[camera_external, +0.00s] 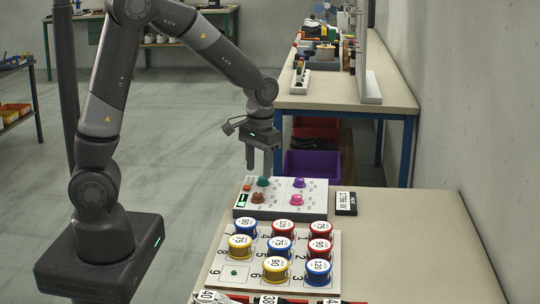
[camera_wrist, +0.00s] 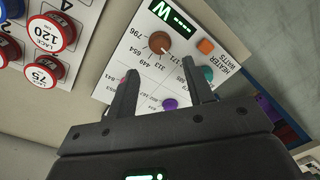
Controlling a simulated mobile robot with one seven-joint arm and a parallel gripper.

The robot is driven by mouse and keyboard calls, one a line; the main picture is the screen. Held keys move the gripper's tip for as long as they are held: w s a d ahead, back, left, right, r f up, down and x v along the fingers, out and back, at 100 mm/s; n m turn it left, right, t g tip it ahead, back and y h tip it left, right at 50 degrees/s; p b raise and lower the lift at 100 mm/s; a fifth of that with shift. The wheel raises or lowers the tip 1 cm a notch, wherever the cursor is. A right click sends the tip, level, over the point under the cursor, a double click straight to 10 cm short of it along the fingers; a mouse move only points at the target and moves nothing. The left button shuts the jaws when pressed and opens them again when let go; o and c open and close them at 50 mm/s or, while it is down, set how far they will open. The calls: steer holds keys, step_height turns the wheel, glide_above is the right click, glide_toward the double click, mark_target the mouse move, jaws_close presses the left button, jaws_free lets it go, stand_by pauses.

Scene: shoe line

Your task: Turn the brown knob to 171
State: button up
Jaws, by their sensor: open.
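The brown knob (camera_external: 258,197) is on the front left of the white control panel (camera_external: 318,212). In the wrist view the brown knob (camera_wrist: 159,43) is near the top, ringed by the numbers 796, 654, 449, 313 and 171. A pale pointer mark shows at its lower right, towards the 171 side; its exact reading is too small to tell. My gripper (camera_external: 262,168) hangs above the panel's back edge, pointing down. In the wrist view my gripper (camera_wrist: 158,66) is open and empty, its fingertips just below the knob and apart from it.
The panel also has a teal knob (camera_external: 263,181), a purple knob (camera_external: 299,182), a pink knob (camera_external: 296,200), an orange button (camera_wrist: 205,46) and a green-lit display (camera_wrist: 172,14). A tray (camera_external: 215,262) of labelled spools lies in front.

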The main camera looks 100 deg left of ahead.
step_height(320, 180, up, 4)
steer(key=shift+f, duration=0.1)
stand_by(0.5)
steer(key=s+d+r+m+t, duration=0.1)
steer(key=d+r+m+t, duration=0.1)
steer(key=d+r, duration=0.35)
steer(key=s+d+r+m+t, duration=0.1)
steer(key=d+r+m, duration=0.2)
steer(key=d, duration=0.6)
steer(key=s+d+r+m+t, duration=0.3)
steer(key=s+d+m, duration=0.2)
steer(key=s+d, duration=0.4)
steer(key=shift+d+r, duration=0.4)
steer(key=shift+d, duration=0.75)
steer(key=shift+w, duration=0.1)
stand_by(0.8)
